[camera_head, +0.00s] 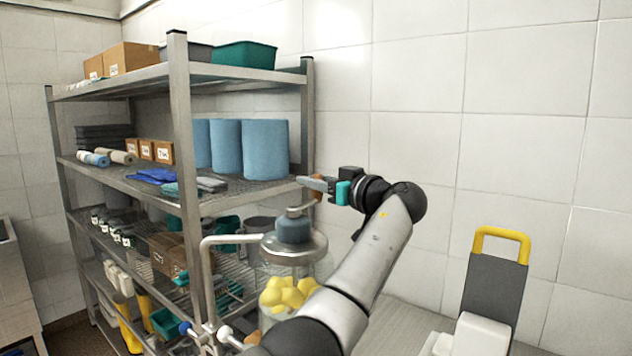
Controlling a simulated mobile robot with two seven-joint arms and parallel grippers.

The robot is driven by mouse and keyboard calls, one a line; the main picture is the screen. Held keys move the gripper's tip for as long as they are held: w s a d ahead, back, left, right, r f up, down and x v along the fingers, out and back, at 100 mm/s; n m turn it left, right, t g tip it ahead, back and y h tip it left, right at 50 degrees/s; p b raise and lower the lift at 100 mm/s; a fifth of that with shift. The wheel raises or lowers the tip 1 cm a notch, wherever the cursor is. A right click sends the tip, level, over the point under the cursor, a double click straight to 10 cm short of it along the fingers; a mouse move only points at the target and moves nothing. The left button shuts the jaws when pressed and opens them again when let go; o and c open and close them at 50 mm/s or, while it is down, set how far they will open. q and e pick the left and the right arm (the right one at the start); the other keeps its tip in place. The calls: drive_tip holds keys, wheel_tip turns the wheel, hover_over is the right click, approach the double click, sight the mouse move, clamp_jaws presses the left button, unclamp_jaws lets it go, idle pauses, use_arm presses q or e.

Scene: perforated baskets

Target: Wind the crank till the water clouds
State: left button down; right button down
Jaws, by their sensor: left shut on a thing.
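A clear jar (265,266) with a metal lid (298,249) stands in front of the shelf rack and holds several yellow lumps (284,294). A blue-grey hub (293,230) sits on the lid, with a short crank arm (299,209) leading up to a brown knob (317,196). My left gripper (318,185) reaches in from the right above the jar and is shut on the crank knob. The fingers hide part of the knob. My forearm covers the jar's lower right. I cannot make out how clear the water is. My right gripper is out of view.
A metal rack (180,130) with blue rolls (265,150), boxes and bins stands close behind and left of the jar. A pale bent pipe (228,240) runs beside the jar. A dark board with a yellow handle (503,240) stands at right. The upper right wall area is clear.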

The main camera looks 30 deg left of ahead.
use_arm(q)
drive_tip(key=shift+s+a+f, duration=0.15)
drive_tip(key=shift+a, duration=0.05)
idle(0.5)
drive_tip(key=c, duration=0.8)
unclamp_jaws()
drive_tip(key=shift+s, duration=0.15)
drive_tip(key=shift+o, duration=0.9)
drive_tip(key=b+v, duration=0.2)
drive_tip(key=v, duration=1.3)
drive_tip(key=shift+d, duration=0.15)
